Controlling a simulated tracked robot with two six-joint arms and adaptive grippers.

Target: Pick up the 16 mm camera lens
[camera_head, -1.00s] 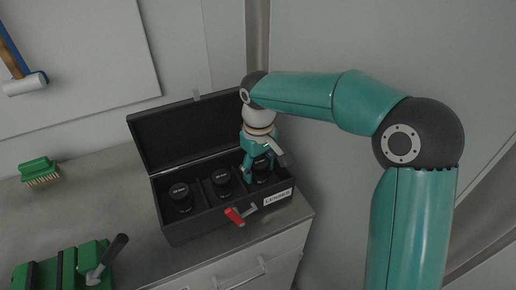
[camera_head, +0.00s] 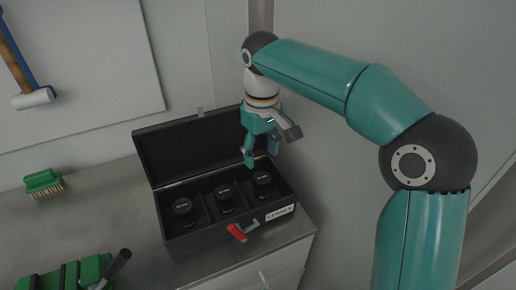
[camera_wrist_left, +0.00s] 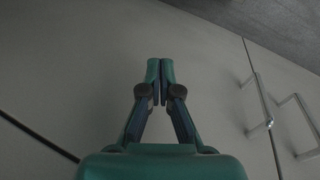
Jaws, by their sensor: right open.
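Three black lenses stand upright in a black open case (camera_head: 172,248), one per compartment: a left one (camera_head: 183,207), a middle one (camera_head: 225,194) and a right one (camera_head: 262,179). Their white cap labels are too small to read, so I cannot tell which is the 16 mm lens. My right gripper (camera_head: 261,153) is open and empty, pointing down above the back of the right compartment, apart from the right lens. My left gripper (camera_wrist_left: 160,72) shows only in the left wrist view, its fingertips together with nothing between them, in front of grey cabinet fronts.
The case lid (camera_head: 190,145) stands open behind the compartments. A red-handled clamp or latch (camera_head: 237,232) is at the case front. A green brush (camera_head: 43,181) and a green vise-like tool (camera_head: 80,272) are on the left of the worktop (camera_head: 110,215). A hammer (camera_head: 33,98) hangs on the wall board.

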